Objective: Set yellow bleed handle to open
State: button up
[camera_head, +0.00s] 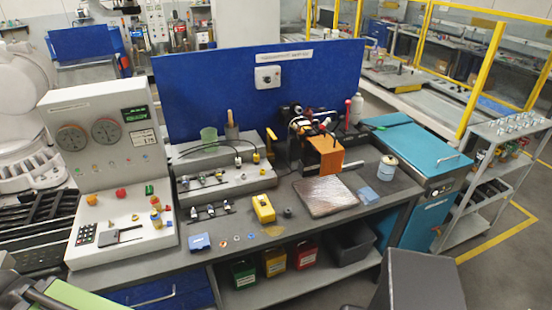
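A small yellow lever-like handle (271,136) stands up at the back of the workbench, right of the grey stepped block and left of the dark machine with the orange box. It looks like the yellow bleed handle, but it is too small to be sure, and I cannot read its open or shut marks. A smaller yellow piece (256,158) sits on the grey block just left of it, by black cables. My gripper is not in view.
The grey workbench (392,205) holds a sloped control panel (100,150) with gauges, a yellow device (263,208), a silvery mat (325,196) and a tin (387,168). A blue board (215,85) closes off the back. A teal cabinet (425,155) stands right.

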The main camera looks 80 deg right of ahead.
aim_at(269, 131)
jog(key=z, duration=1.7)
jog(key=k, duration=0.1)
jog(key=z, duration=2.55)
jog(key=k, duration=1)
jog(key=u, duration=1.55)
jog(key=i, duration=1.05)
jog(key=z, duration=0.1)
